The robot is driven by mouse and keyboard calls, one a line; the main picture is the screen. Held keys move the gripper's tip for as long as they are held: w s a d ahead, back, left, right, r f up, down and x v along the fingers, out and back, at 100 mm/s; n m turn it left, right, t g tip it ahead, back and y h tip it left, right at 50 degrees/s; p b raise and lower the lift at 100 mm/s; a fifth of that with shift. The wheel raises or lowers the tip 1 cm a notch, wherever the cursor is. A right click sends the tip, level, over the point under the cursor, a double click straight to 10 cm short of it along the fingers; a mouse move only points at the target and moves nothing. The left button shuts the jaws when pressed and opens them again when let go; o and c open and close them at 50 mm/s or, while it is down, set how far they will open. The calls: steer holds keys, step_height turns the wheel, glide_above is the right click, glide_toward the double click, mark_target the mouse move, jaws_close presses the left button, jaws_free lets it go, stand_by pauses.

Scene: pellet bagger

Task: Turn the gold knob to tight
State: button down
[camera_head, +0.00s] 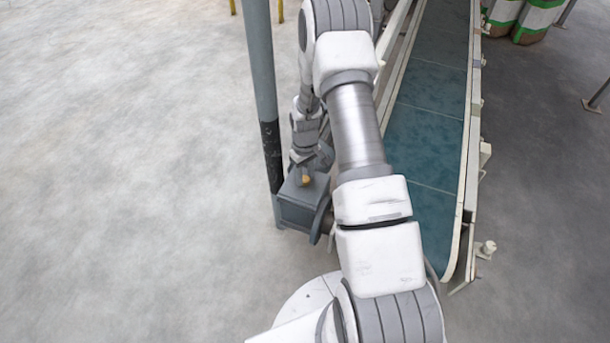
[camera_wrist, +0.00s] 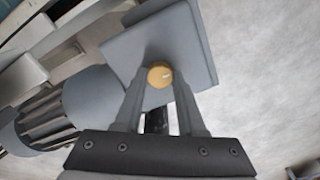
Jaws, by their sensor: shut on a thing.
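The gold knob (camera_wrist: 160,76) sits on the face of a grey box (camera_wrist: 143,46) in the wrist view. It is round, with a small pale mark on its face. My gripper (camera_wrist: 160,82) is shut on the knob, with one finger on each side of it. In the head view the gold knob (camera_head: 305,180) shows small on top of the grey box (camera_head: 297,212), below the end of my arm. My gripper (camera_head: 308,168) is partly hidden there. I cannot read any tight or loose label near the knob.
A grey post (camera_head: 261,75) with a dark lower part stands just left of the box. A conveyor with a teal belt (camera_head: 430,120) runs along the right. Green and white bags (camera_head: 524,15) stand at the top right. The floor at left is clear.

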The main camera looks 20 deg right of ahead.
steer(key=m, duration=0.4)
steer(key=shift+m, duration=0.3)
steer(key=m, duration=0.3)
steer(key=shift+m, duration=0.3)
steer(key=m, duration=0.8)
steer(key=shift+m+p, duration=0.3)
steer(key=c, duration=0.5)
jaws_free()
